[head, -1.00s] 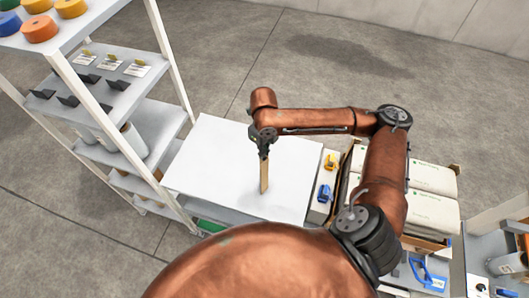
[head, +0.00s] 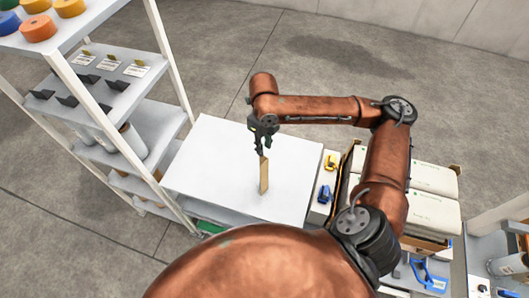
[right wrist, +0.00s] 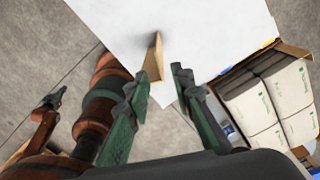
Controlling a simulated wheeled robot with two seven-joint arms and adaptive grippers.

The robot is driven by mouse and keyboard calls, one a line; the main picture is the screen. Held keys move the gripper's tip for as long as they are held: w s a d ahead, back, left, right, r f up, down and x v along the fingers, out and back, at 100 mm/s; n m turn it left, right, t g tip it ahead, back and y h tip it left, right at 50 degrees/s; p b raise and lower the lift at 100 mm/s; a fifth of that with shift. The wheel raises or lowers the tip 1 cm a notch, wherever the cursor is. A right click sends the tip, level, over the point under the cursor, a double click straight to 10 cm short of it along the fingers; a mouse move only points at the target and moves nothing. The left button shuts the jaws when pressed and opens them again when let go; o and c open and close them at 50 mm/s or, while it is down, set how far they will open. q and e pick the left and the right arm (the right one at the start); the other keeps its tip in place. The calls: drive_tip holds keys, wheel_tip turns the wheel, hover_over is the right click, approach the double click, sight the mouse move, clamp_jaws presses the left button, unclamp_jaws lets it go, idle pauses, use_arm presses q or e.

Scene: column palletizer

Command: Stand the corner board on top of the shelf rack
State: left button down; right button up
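The corner board (head: 264,176) is a narrow tan strip standing upright on a white flat top (head: 215,165). This top has a lower level under its front edge; I cannot tell if it is the task's shelf rack. My right gripper (head: 261,150) is just above the board's upper end, with fingers apart. In the right wrist view the board (right wrist: 154,58) shows beyond the open fingertips of my right gripper (right wrist: 160,82), with a gap to the right finger.
A tall shelving unit (head: 107,95) with tape rolls (head: 38,28) stands at the left. The white top around the board is clear.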

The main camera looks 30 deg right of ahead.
wheel_tip(320, 180, up, 7)
drive_tip(key=shift+r+b, duration=0.15)
drive_tip(key=shift+b, duration=0.15)
idle(0.5)
